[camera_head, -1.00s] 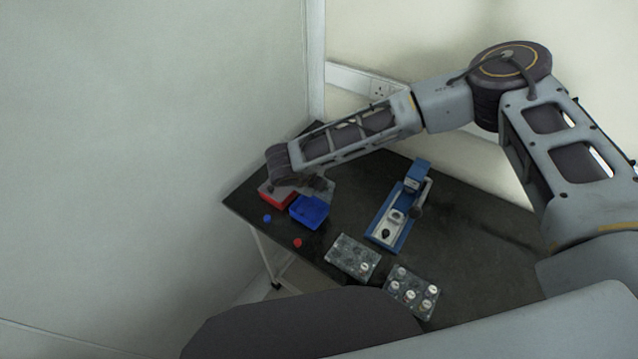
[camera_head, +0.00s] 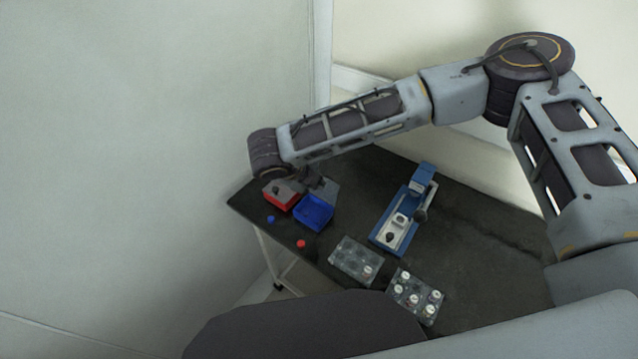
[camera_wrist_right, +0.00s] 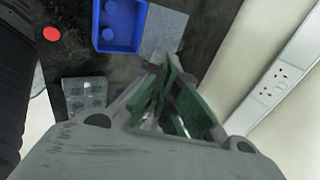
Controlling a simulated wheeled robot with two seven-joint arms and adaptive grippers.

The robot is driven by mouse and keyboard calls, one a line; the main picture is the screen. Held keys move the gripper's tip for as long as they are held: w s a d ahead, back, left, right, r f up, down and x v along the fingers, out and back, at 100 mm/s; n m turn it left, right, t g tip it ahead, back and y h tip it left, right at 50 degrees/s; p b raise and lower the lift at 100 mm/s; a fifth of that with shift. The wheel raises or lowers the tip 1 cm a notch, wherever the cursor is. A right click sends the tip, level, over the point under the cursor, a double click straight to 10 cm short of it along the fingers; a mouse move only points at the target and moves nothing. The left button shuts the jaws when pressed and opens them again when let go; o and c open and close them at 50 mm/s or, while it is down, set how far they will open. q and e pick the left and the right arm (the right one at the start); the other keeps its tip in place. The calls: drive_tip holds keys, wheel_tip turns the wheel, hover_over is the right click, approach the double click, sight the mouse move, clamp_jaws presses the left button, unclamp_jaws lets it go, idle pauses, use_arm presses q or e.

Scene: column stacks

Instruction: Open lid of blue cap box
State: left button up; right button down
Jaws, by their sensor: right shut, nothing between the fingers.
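The blue cap box (camera_head: 311,216) stands on the dark table, left of the blue press. Its top is uncovered, and in the right wrist view the blue box (camera_wrist_right: 122,46) shows round blue caps inside. A flat grey panel, seemingly its lid (camera_wrist_right: 164,30), lies swung out along one side; in the head view this panel (camera_head: 328,191) is at the box's far side. My right gripper (camera_wrist_right: 171,64) is shut and empty, its tips close to the panel; contact cannot be told. In the head view my right gripper (camera_head: 313,181) is partly hidden by my arm. My left gripper is out of view.
A red box (camera_head: 277,201) stands left of the blue box, its top partly grey. A loose blue cap (camera_head: 271,219) and red cap (camera_head: 301,244) lie nearby. A blue press (camera_head: 401,222) and two clear trays (camera_head: 352,259) (camera_head: 416,296) stand to the right. A wall is behind.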

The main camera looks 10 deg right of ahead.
drive_tip(key=shift+v, duration=1.9)
